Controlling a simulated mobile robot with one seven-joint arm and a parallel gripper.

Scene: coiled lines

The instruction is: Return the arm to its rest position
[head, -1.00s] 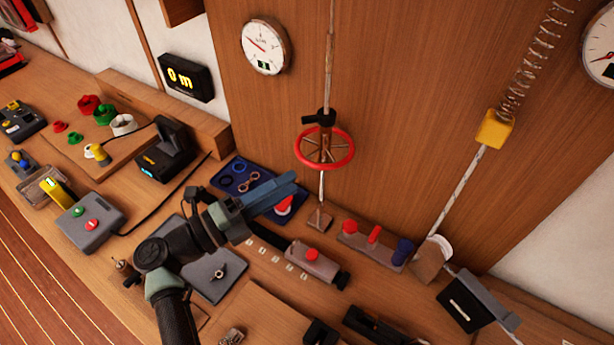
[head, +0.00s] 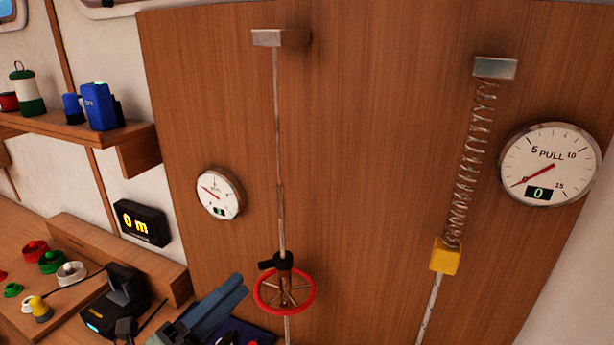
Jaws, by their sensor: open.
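My gripper (head: 240,286) shows at the bottom of the head view, its blue fingers pointing up and to the right. It is open, and I see nothing between the fingers. It appears just left of the red handwheel (head: 285,291), with a small gap between them in the picture. Most of my arm is below the frame.
The handwheel sits on a thin vertical rod against the wooden panel (head: 370,130). A spring (head: 470,165) with a yellow block (head: 445,257) hangs at right beside a PULL gauge (head: 549,165). A black "0 m" display (head: 141,223) and black device (head: 117,297) are at left.

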